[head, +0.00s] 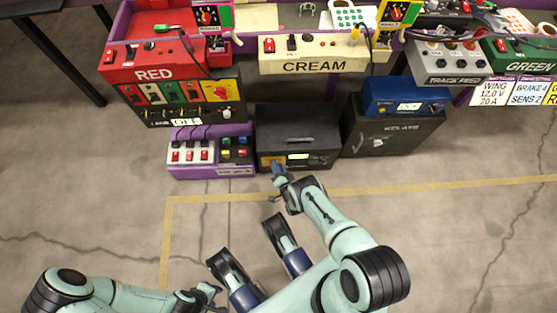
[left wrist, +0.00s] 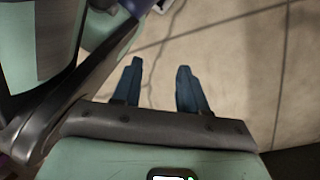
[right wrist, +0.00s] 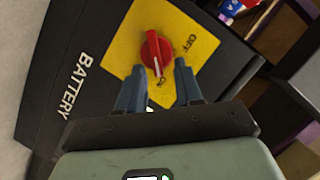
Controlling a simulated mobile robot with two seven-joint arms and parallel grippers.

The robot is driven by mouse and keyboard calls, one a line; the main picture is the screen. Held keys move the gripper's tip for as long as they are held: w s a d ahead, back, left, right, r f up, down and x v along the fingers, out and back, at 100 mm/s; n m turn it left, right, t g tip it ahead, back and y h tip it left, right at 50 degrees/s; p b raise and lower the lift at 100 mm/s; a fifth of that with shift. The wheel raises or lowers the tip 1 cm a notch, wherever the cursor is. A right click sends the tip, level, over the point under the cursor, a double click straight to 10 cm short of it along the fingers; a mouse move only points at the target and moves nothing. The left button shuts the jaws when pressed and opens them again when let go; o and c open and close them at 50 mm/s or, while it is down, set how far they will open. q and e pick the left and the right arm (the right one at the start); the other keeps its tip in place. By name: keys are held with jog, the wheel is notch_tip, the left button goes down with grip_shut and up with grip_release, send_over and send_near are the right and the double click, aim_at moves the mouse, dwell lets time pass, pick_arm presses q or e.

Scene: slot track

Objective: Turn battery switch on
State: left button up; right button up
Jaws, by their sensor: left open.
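The battery box (head: 300,124) is a black case on the floor below the cream console. The right wrist view shows its white BATTERY lettering (right wrist: 75,87) and a yellow plate (right wrist: 122,45). On the plate is a red rotary knob (right wrist: 154,48) with a white pointer line. The line points down, toward the partly hidden lower label and away from OFF. My right gripper (right wrist: 159,68) is open, with its fingertips at the knob's lower end; contact is unclear. The head view also shows it at the box front (head: 278,170). My left gripper (left wrist: 159,63) is open and empty above bare floor.
A purple switch panel (head: 211,152) stands left of the box. A black relays case (head: 390,133) with a blue unit (head: 405,98) on it stands to the right. The red (head: 155,72) and cream (head: 313,67) consoles are above. The floor in front is clear.

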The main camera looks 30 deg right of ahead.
pick_arm(q)
jog(key=w+d+r+t+p, duration=0.1)
jog(key=w+r+t+p, duration=0.3)
jog(key=w+r, duration=0.4)
jog(key=w+p, duration=0.1)
jog(key=w, duration=0.2)
jog(key=shift+d+r+m, duration=0.15)
jog(key=shift+d+m, duration=0.1)
jog(key=shift+m, duration=0.05)
pick_arm(e)
jog(key=v, duration=1.3)
jog(key=shift+s, duration=0.2)
pick_arm(q)
jog(key=shift+s, duration=0.1)
